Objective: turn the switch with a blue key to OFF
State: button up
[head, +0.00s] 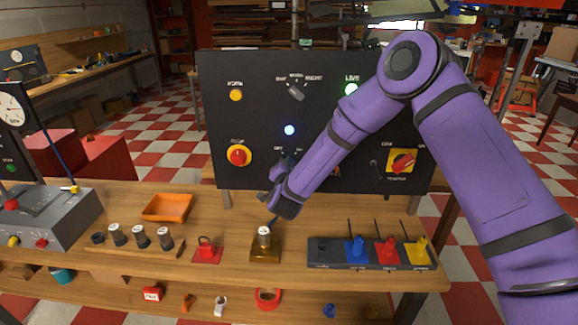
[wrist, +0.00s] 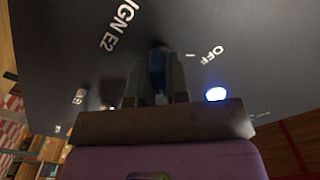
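The black panel (head: 330,115) stands upright behind the bench. My gripper (head: 272,190) is at its lower middle, below a lit blue lamp (head: 289,130), and hides most of the switch there in the head view. In the wrist view a blue key (wrist: 157,75) stands between the two fingers of my gripper (wrist: 160,80), which look closed on its sides. The OFF label (wrist: 212,54) is to the right of the key and the lettering IGN E2 (wrist: 118,24) is to its upper left. The exact angle of the key is hard to tell.
The panel also carries a yellow-and-red knob (head: 238,156), a rotary selector (head: 295,91) and a red-handled switch (head: 402,162). On the bench stand a brass block (head: 265,251), a red padlock (head: 206,248), an orange tray (head: 167,208) and a rack (head: 330,253) with coloured pieces.

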grip_shut()
jog(key=shift+n, duration=0.4)
jog(key=n, duration=0.2)
jog(key=shift+a+n, duration=0.1)
jog(key=shift+n, duration=0.3)
jog(key=n, duration=0.4)
jog(key=shift+s+n, duration=0.1)
jog(key=shift+n, duration=0.2)
jog(key=n, duration=0.4)
jog(key=shift+f+n, duration=0.1)
jog(key=shift+n, duration=1.7)
